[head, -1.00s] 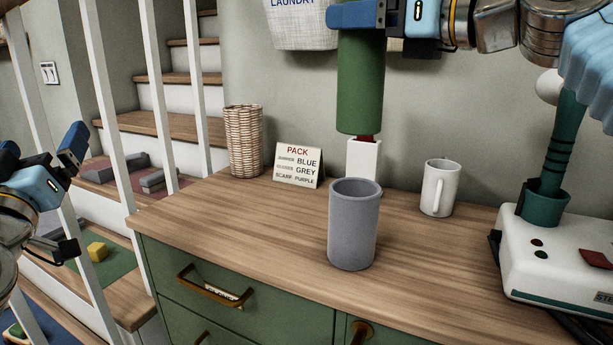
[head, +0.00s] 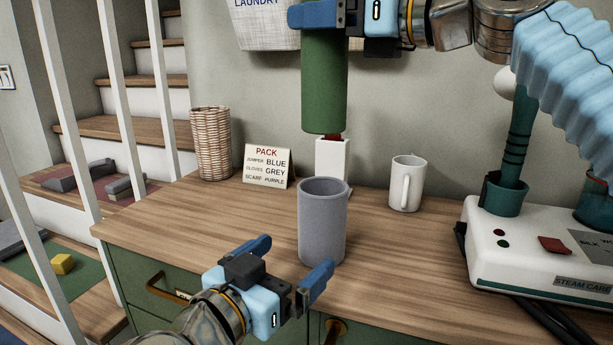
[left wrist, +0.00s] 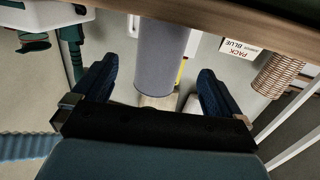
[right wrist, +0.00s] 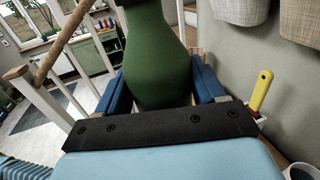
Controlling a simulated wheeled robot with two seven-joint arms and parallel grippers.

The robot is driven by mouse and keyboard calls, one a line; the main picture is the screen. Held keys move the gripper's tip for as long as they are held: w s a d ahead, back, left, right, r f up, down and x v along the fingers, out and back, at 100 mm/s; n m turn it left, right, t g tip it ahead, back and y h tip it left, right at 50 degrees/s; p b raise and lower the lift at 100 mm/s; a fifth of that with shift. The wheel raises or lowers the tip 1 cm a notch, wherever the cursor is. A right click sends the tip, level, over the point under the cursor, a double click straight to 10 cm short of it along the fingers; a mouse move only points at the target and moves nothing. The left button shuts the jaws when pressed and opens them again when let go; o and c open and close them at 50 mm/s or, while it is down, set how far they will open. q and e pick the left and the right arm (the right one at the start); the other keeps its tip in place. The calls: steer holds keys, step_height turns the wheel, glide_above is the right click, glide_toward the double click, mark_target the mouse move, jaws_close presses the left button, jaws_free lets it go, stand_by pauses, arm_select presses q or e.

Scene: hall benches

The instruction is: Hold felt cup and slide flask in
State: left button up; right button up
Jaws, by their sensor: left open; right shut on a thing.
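The grey felt cup (head: 322,225) stands upright and open-topped near the front edge of the wooden cabinet top. My left gripper (head: 293,262) is open in front of the cup, apart from it. In the left wrist view the cup (left wrist: 162,55) shows ahead, between the lines of the two fingers (left wrist: 155,95). My right gripper (head: 325,20) is shut on the green flask (head: 324,85), which hangs upright above and a little behind the cup. The right wrist view shows the flask (right wrist: 158,60) between the blue fingers.
A white holder (head: 332,160) stands behind the cup. A white mug (head: 407,184) and a white steam unit (head: 520,245) are to the right. A PACK card (head: 267,166) and a wicker basket (head: 211,145) are to the left. The wood between card and front edge is clear.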

mark_target(323, 230)
arm_select(q)
steer(key=x, duration=1)
steer(key=shift+r, duration=0.1)
steer(key=c, duration=0.8)
arm_select(e)
steer(key=shift+d+f, duration=0.2)
steer(key=shift+f, duration=1.05)
step_height(323, 230, down, 18)
